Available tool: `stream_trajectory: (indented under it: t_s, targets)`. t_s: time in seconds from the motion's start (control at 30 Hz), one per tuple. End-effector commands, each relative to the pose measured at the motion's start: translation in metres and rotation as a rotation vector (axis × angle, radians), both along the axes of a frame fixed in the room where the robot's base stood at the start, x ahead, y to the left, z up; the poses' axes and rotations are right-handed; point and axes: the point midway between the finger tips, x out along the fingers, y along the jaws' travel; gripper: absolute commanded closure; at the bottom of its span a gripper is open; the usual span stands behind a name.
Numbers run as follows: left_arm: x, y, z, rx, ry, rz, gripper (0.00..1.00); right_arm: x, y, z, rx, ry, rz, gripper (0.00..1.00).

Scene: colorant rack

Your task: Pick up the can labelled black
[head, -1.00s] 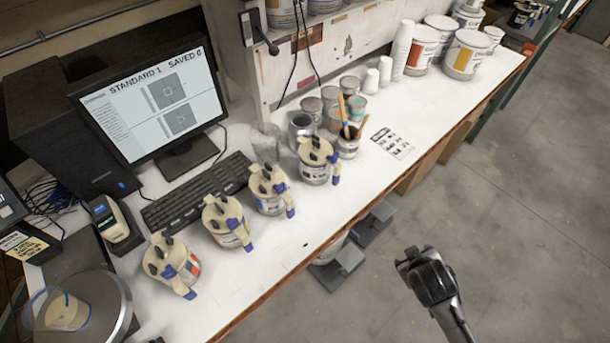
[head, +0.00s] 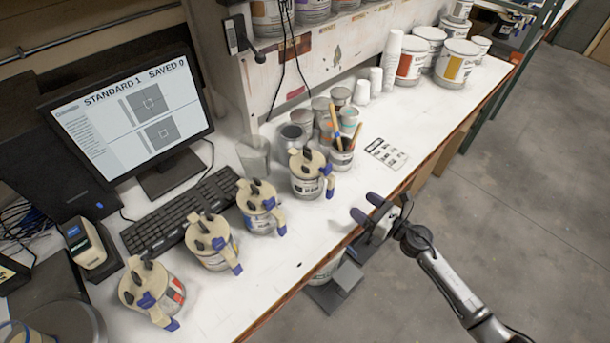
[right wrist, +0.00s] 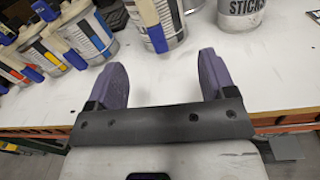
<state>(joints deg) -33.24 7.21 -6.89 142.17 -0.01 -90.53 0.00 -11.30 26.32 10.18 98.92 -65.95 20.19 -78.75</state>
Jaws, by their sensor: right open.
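Several cans with beige lids and blue-tipped handles stand in a slanting row on the white bench. The can at the right end (head: 306,187) has a white label with dark print too small to read; it appears to be the black one. The others show blue (head: 258,221), yellow (head: 212,258) and red (head: 172,294) on their labels. My right gripper (head: 367,208) is open and empty at the bench's front edge, to the right of the end can and apart from it. In the right wrist view the end can (right wrist: 166,34) stands beyond the fingers. My left gripper is not in view.
A stick container (head: 341,159) stands just behind and right of the end can; the wrist view shows it marked STICKS (right wrist: 241,14). Grey cups (head: 292,138) crowd behind. A keyboard (head: 180,213) lies behind the row. The bench front before the end can is clear.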

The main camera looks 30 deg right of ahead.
Motion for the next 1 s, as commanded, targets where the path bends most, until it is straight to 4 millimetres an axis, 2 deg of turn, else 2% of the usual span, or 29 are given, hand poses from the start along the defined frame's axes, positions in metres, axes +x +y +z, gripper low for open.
stream_trajectory:
  t_s: [0.17, 0.27, 0.6, 1.0]
  targets:
    - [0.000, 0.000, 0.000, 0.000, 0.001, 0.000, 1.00, 0.001, 0.005, 0.001, -0.108, -0.032, 0.026, 0.23]
    - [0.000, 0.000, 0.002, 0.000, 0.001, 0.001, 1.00, 0.012, 0.008, 0.002, -0.127, -0.038, 0.025, 0.23]
    - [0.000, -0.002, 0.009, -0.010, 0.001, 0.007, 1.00, 0.065, 0.024, 0.001, -0.126, -0.038, 0.023, 0.23]
    - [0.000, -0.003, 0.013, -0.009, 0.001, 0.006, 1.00, 0.090, 0.033, 0.001, -0.123, -0.037, 0.023, 0.23]
